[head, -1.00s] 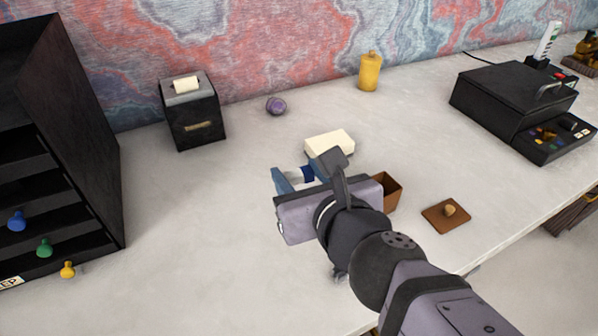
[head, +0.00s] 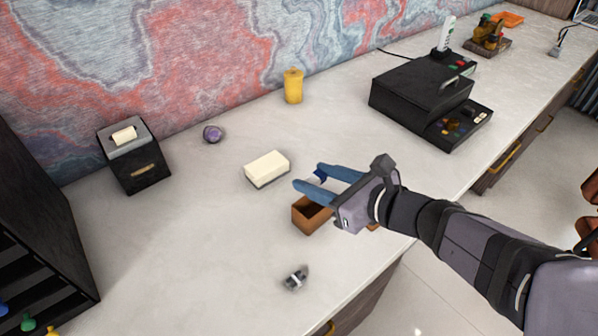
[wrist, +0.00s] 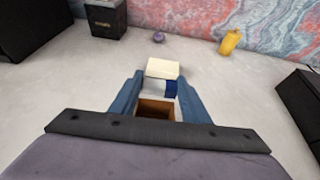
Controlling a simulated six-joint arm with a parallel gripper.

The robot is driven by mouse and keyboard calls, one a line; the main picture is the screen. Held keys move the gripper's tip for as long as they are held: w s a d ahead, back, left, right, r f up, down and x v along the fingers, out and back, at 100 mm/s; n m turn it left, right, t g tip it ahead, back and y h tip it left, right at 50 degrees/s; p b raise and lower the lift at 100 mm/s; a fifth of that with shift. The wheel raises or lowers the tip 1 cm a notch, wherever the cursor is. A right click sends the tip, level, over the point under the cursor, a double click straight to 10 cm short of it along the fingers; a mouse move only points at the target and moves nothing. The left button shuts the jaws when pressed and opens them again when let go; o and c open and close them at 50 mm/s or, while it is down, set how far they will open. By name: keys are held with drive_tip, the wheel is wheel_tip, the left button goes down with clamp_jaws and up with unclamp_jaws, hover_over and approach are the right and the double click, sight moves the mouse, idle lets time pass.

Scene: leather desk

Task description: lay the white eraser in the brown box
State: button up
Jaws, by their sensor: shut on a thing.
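My gripper (head: 309,177) is shut on the white eraser (head: 320,175), which has a dark blue band. In the wrist view the eraser (wrist: 157,88) lies crosswise between the two blue fingers. The brown box (head: 306,219) is open at the top and stands on the desk. In the head view my gripper is above the box and hides part of it. In the wrist view the box's dark inside (wrist: 155,111) shows just below the eraser. The eraser appears to be above the box, not touching it.
A cream-topped block (head: 267,167) lies just behind the box. A small grey object (head: 295,278) lies in front. A black machine (head: 422,93) is at right. The desk's left middle is clear.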

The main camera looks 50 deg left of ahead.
drive_tip(key=shift+d+f, duration=0.1)
drive_tip(key=shift+f, duration=0.05)
drive_tip(key=shift+f+b, duration=2.05)
drive_tip(key=shift+f, duration=0.6)
drive_tip(key=o, duration=1.1)
drive_tip(key=shift+w, duration=0.1)
